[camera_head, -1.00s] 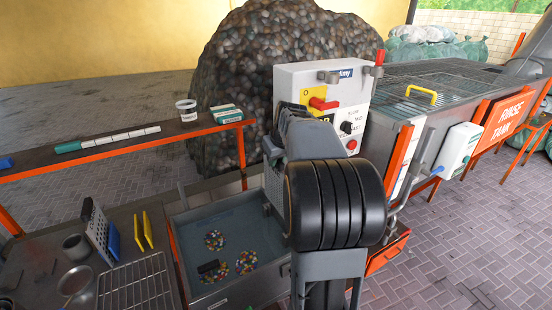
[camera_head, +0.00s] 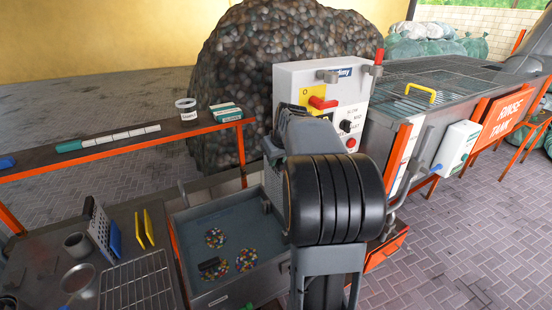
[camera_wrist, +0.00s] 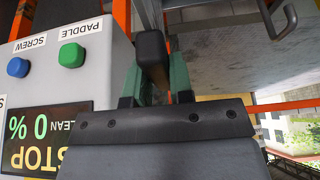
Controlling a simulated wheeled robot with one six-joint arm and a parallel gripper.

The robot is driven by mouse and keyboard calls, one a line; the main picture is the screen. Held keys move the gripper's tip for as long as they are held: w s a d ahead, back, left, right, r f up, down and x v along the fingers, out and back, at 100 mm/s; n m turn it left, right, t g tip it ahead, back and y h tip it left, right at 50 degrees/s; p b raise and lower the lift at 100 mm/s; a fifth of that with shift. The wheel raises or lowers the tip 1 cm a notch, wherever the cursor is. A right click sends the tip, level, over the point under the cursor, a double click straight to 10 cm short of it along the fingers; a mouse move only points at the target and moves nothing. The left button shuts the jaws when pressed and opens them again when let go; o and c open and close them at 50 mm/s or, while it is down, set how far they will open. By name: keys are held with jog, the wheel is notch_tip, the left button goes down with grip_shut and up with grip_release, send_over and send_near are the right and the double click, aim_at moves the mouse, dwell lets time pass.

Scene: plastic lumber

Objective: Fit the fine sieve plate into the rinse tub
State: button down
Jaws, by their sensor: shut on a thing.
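My gripper shows in the wrist view (camera_wrist: 154,78), its green fingers shut on a dark, block-ended handle (camera_wrist: 151,46). In the head view my arm hides the gripper. A grey perforated plate (camera_head: 273,188) shows just left of my arm, above the right side of the tub; it looks like the held sieve plate, but its lower part and its join to the handle are hidden. The grey rinse tub (camera_head: 183,222) stands left of my arm, with several clumps of coloured pellets and a dark object inside.
A bench at left holds a perforated plate with a blue part (camera_head: 101,228), yellow pieces (camera_head: 144,228), a cup (camera_head: 76,244) and a wire rack (camera_head: 138,284). A control box (camera_head: 318,88) stands behind my arm. An orange-edged shelf (camera_head: 165,143) runs behind the tub.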

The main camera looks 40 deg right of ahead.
notch_tip(320, 180, down, 24)
jog(key=b, duration=1.9)
dwell(1.8)
jog(key=shift+f, duration=0.15)
dwell(0.4)
jog(key=c, duration=0.9)
grip_release()
jog(key=shift+d, duration=0.1)
jog(key=v, duration=0.7)
jog(key=p+v, duration=0.1)
jog(key=v, duration=0.6)
jog(key=shift+a, duration=0.25)
jog(key=shift+f, duration=0.1)
